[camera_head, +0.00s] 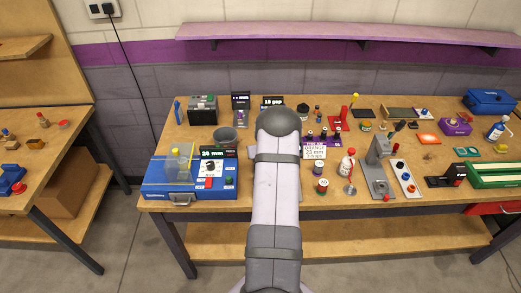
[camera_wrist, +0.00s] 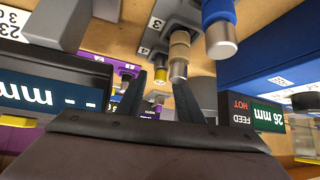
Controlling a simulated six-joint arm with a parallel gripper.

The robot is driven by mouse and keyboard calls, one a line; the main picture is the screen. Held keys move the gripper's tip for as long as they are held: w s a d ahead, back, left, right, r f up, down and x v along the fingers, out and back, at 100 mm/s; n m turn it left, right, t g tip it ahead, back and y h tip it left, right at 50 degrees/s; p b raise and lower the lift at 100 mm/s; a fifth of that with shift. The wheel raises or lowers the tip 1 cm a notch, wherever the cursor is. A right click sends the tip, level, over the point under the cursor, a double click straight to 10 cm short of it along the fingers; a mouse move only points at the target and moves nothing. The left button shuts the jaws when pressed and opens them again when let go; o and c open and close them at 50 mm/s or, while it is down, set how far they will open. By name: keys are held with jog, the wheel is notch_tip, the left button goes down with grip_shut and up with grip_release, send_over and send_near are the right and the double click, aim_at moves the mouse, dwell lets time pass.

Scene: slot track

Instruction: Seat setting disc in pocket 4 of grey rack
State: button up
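My gripper (camera_wrist: 158,80) is open in the wrist view, with two dark fingers apart and nothing clearly held between them. A grey rack (camera_wrist: 180,12) with labels 3 and 4 lies beyond the fingertips. A tan cylinder with a metal end (camera_wrist: 180,52) shows at the rack, close to the right fingertip; I cannot tell whether they touch. A blue cylinder with a metal end (camera_wrist: 219,32) is to its right. I cannot pick out the setting disc or see inside pocket 4. In the head view my arm hides the gripper and the bench around it.
A blue case with a 26 mm display (camera_head: 218,153) stands left of my arm. A white card (camera_head: 314,152) and a purple rack (camera_head: 333,140) are to its right. A white-red bottle (camera_head: 346,162) and a grey stand (camera_head: 378,178) crowd the right. A purple shelf (camera_head: 350,34) hangs above.

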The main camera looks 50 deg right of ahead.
jog(key=shift+r, duration=0.2)
jog(key=b+v, duration=0.1)
jog(key=v, duration=1.1)
jog(key=a+r+n+g, duration=0.2)
jog(key=a+g, duration=0.1)
jog(key=a, duration=1.4)
jog(key=s+a+n+g+y, duration=0.2)
jog(key=s+a, duration=0.6)
jog(key=a, duration=0.3)
jog(key=s+a+n+g+y, duration=0.2)
jog(key=s+a, duration=0.5)
jog(key=a, duration=0.4)
jog(key=shift+s+a+r+g, duration=0.3)
jog(key=shift+s+r+g, duration=0.1)
jog(key=shift+r, duration=0.05)
